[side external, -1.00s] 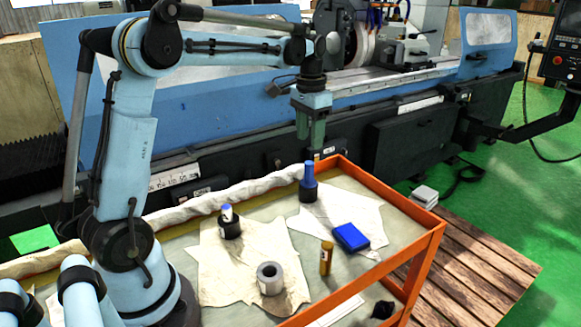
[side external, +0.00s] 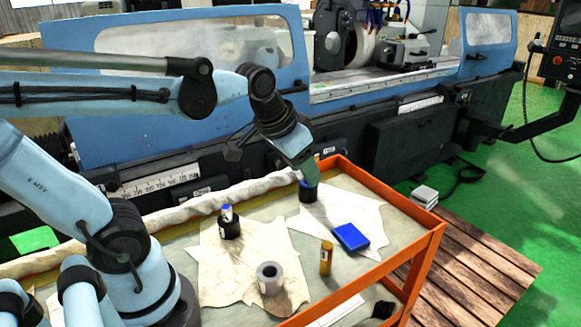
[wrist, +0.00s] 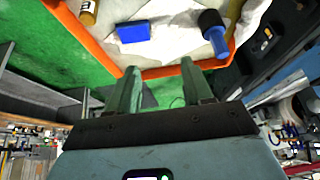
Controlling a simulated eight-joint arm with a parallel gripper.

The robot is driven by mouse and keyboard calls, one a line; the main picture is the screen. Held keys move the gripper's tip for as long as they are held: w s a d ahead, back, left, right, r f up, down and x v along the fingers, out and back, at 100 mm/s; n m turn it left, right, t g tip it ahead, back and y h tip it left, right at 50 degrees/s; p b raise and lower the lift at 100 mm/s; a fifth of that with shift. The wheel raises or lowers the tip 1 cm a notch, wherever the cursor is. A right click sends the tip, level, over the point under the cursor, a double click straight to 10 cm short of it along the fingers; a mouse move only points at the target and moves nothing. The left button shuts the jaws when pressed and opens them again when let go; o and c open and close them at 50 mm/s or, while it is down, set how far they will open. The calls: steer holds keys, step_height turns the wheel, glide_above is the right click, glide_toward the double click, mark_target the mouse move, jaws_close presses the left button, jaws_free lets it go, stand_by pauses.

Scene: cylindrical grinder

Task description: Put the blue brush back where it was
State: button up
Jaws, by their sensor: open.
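The blue brush (side external: 307,193) with a dark lower end stands upright on the white cloth near the cart's back edge. It also shows in the wrist view (wrist: 214,36), at the upper right. My gripper (side external: 307,172) is tilted downward and overlaps the brush's upper part in the side view, hiding it. In the wrist view my gripper (wrist: 160,68) is open, with nothing between the fingers. The brush lies beyond and to the right of the right finger there, not between the fingers. I cannot tell whether the gripper touches it.
The orange-railed cart (side external: 395,195) also holds a blue box (side external: 351,237), a yellow-brown cylinder (side external: 326,258), a grey roll (side external: 270,279) and a black bottle with a blue-and-white top (side external: 230,226). The blue grinder (side external: 380,95) stands close behind the cart.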

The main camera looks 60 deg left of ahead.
steer(key=shift+t, duration=0.9)
steer(key=s+d+f, duration=0.2)
steer(key=s+f, duration=0.1)
steer(key=shift+s+d+f, duration=0.15)
steer(key=shift+s+d, duration=0.05)
steer(key=shift+d, duration=0.05)
